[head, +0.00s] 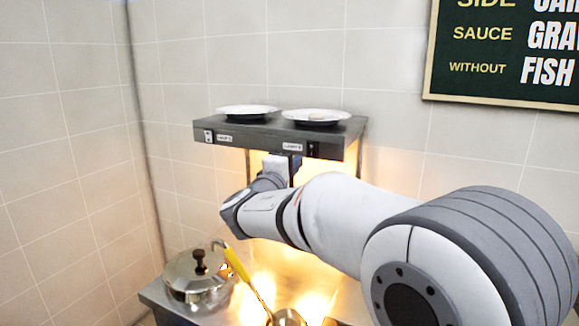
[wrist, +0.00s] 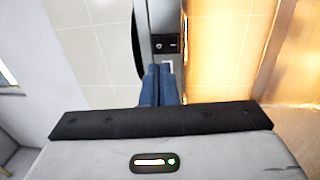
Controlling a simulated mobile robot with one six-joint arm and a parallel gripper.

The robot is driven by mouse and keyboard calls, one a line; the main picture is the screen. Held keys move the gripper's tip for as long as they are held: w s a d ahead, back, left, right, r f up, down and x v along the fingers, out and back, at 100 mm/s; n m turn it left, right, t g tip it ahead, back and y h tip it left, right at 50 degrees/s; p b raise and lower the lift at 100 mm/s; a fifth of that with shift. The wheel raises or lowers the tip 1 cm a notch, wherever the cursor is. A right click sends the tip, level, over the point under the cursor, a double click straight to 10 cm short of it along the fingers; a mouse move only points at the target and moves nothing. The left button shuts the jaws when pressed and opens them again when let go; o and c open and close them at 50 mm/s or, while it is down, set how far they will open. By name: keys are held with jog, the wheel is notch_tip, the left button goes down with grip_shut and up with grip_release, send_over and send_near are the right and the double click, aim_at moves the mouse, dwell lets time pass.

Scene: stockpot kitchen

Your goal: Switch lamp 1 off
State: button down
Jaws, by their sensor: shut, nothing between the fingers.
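A grey lamp shelf (head: 265,132) is on the tiled wall in the head view. Its front edge carries a light switch (head: 208,136) at the left and a dark switch (head: 313,149) at the right, each with a small label whose number is too blurred to read surely. Warm light glows below the shelf. My gripper (head: 295,168) is just below the front edge, near the right label (head: 292,147). In the wrist view my gripper (wrist: 159,70) is shut and empty, its blue fingertips close to a dark switch (wrist: 166,43). I cannot tell if they touch anything.
Two plates (head: 248,110) (head: 316,116) sit on top of the shelf. Below, a lidded pot (head: 198,278) and a yellow-handled ladle (head: 236,262) are on the counter (head: 158,296). A menu board (head: 500,85) hangs at the upper right.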

aim_at(312, 147)
jog(key=p+x, duration=0.2)
jog(key=x, duration=0.5)
jog(key=shift+w+d, duration=0.15)
jog(key=shift+w, duration=0.2)
jog(key=shift+r, duration=0.1)
